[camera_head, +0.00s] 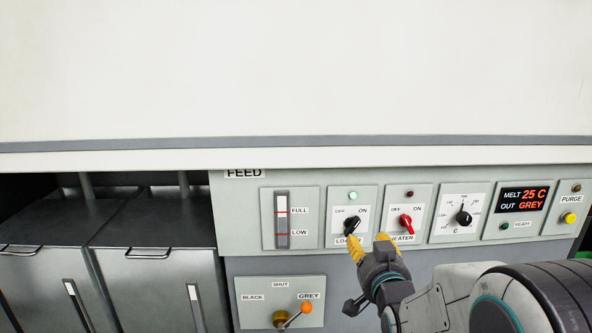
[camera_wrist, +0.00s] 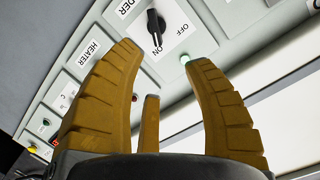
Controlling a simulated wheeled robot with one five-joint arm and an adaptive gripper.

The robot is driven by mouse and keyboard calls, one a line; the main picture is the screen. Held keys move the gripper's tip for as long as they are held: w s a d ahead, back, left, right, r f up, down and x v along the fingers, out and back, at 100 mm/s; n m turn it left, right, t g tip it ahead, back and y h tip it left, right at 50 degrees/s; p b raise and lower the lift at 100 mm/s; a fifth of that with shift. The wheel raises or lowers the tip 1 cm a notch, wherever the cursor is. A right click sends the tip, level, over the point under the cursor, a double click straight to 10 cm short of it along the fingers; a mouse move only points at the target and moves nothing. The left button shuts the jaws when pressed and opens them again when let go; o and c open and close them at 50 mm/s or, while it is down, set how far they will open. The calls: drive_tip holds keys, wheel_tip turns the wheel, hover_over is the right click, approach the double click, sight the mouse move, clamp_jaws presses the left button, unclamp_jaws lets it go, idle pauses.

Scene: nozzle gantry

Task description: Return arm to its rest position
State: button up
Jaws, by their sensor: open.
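In the wrist view the fingers (camera_wrist: 163,57) reach toward that panel. The black loader knob (camera_head: 352,226) lies beyond the fingertips and also shows in the wrist view (camera_wrist: 155,26). It points toward ON, and the green lamp (camera_head: 352,195) above it is lit. The fingers do not close around the knob; whether a fingertip touches the panel cannot be told. My arm comes in from the lower right.
The red heater knob (camera_head: 405,222) points toward OFF, right of the loader. The temperature dial (camera_head: 463,218), display (camera_head: 523,201) and yellow purge button (camera_head: 568,218) sit further right. An orange-tipped lever (camera_head: 305,308) points at GREY below. Metal bins (camera_head: 160,270) stand at left.

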drive_tip(key=s+r+n+g+p, duration=0.5)
drive_tip(key=s+r+g+p, duration=0.7)
drive_tip(key=s+r+p, duration=1.7)
drive_tip(key=s+p, duration=0.2)
drive_tip(key=p, duration=0.4)
drive_tip(key=shift+s+a+r+n+g, duration=0.2)
drive_tip(key=shift+s+r+n+g, duration=0.1)
drive_tip(key=shift+g, duration=0.1)
